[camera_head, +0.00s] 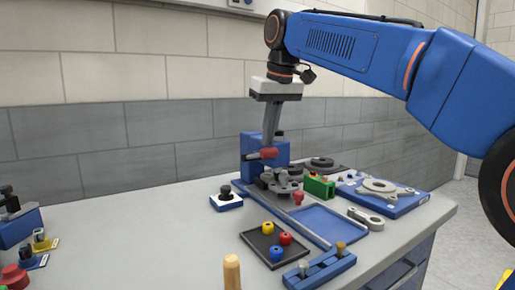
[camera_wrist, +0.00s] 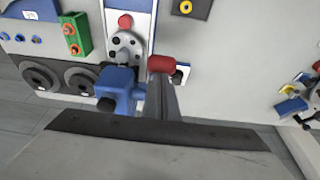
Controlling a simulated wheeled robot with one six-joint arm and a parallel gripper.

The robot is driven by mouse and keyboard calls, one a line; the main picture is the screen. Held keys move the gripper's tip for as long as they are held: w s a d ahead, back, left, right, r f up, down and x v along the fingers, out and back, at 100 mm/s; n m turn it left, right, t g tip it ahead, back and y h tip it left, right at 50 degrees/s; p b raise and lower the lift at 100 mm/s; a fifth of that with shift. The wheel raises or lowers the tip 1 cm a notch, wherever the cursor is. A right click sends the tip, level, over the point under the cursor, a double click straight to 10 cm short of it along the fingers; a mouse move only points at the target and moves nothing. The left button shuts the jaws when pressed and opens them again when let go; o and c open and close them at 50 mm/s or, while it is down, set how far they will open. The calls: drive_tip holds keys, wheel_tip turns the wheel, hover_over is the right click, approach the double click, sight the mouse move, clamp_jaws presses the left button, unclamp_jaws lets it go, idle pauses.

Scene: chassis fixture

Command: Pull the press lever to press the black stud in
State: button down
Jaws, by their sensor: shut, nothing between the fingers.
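The blue press (camera_head: 264,147) stands at the back of the bench, and its red lever grip (camera_head: 268,154) points out toward the left. My gripper (camera_head: 268,144) reaches down with its fingers shut and its tips at the red grip. In the wrist view the fingers (camera_wrist: 162,78) end just at the red grip (camera_wrist: 161,64), beside the blue press (camera_wrist: 122,88). I cannot tell whether they touch it. A grey metal part (camera_wrist: 125,45) with dark holes and a red knob (camera_wrist: 125,21) lies in front of the press. I cannot single out the black stud under the press.
A green block (camera_head: 319,187) stands right of the press. A black tray (camera_head: 268,248) holds red, yellow and blue pieces. A blue-white base with a black knob (camera_head: 227,196) sits left of the press. A blue plate (camera_head: 385,198) is at the right.

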sight(271, 149)
drive_tip(key=shift+f, duration=0.15)
drive_tip(key=shift+s+f, duration=0.1)
drive_tip(key=shift+f, duration=0.4)
drive_tip(key=shift+s+d+f, duration=0.1)
drive_tip(key=shift+d+f, duration=0.05)
drive_tip(key=shift+f, duration=0.05)
drive_tip(key=shift+s+d+f, duration=0.1)
drive_tip(key=shift+s+f, duration=0.05)
drive_tip(key=shift+f, duration=0.8)
idle(0.4)
drive_tip(key=shift+f, duration=0.55)
